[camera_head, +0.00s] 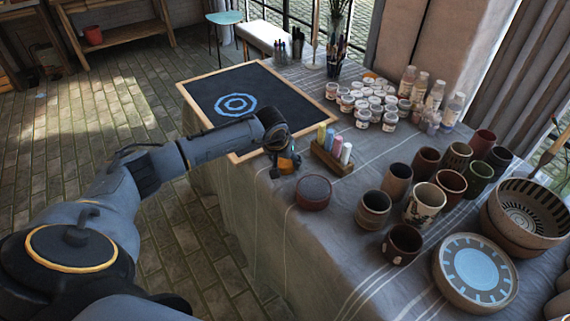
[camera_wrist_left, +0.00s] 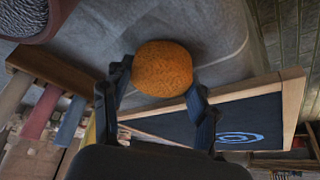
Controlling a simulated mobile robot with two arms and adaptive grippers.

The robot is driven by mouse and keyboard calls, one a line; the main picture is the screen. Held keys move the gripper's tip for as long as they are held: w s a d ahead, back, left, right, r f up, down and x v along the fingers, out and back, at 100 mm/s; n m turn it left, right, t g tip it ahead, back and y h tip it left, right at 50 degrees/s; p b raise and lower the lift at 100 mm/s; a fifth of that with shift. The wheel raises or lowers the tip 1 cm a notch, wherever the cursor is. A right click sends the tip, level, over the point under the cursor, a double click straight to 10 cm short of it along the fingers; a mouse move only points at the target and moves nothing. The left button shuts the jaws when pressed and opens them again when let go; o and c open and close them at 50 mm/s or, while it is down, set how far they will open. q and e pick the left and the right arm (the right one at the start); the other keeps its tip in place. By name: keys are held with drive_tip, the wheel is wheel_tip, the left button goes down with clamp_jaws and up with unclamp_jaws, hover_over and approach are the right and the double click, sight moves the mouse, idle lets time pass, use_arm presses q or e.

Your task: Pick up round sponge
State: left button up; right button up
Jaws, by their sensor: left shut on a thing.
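The round sponge (camera_wrist_left: 162,68) is orange and sits between the two dark fingers of my left gripper (camera_wrist_left: 158,88) in the left wrist view. The fingers are closed on its sides. In the head view my left gripper (camera_head: 287,162) is at the table's near left edge, between the framed board and a dark red round pot. Only a small orange patch of the sponge shows there, the rest hidden by the gripper. I cannot tell whether the sponge touches the cloth. My right gripper is not in view.
A wooden block with colored sticks (camera_head: 331,158) stands just right of the gripper. The dark red pot (camera_head: 313,193) is close in front. The framed blackboard (camera_head: 207,94) lies behind left. Several cups and bowls crowd the right.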

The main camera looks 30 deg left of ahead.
use_arm(q)
drive_tip(key=shift+r, duration=0.45)
wheel_tip(320, 180, up, 3)
drive_tip(key=shift+f+b, duration=0.2)
drive_tip(key=shift+b, duration=0.3)
drive_tip(key=s+d+r+b, duration=0.1)
drive_tip(key=s+d+r, duration=0.2)
drive_tip(key=s+r, duration=0.6)
drive_tip(key=s, duration=0.4)
drive_tip(key=shift+s+d+r+b, duration=0.25)
drive_tip(key=shift+d+r+b, duration=0.05)
drive_tip(key=shift+b, duration=0.1)
